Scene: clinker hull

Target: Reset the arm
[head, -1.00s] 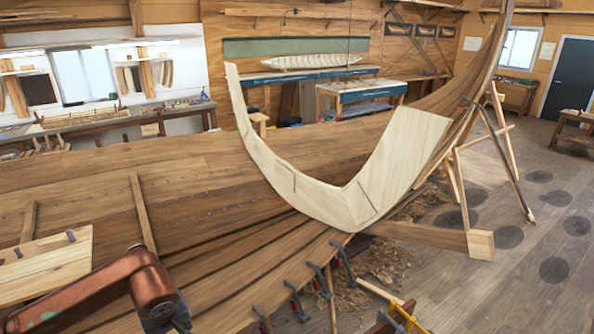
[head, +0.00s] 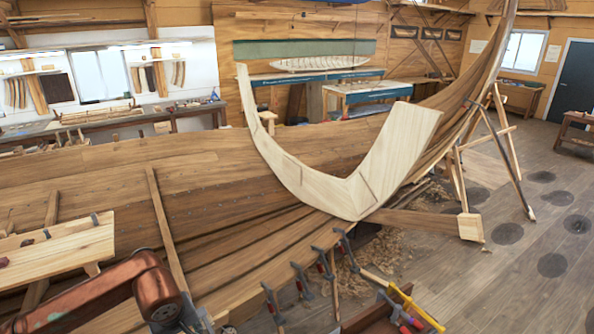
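My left arm (head: 110,292), copper-red with a dark joint at its end, reaches in from the lower left. It lies over the near planks of the wooden hull (head: 220,235). The dark end runs off the bottom edge, so the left gripper and whatever it may hold are out of view. No part of my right arm or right gripper shows.
A pale curved wooden frame (head: 320,187) rises over the hull. Several clamps (head: 342,248) line the near plank edge. A plank bench (head: 60,250) stands at left, a tool crate (head: 385,315) at bottom. Trestle legs (head: 505,135) stand at right, with open floor (head: 530,250) beyond.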

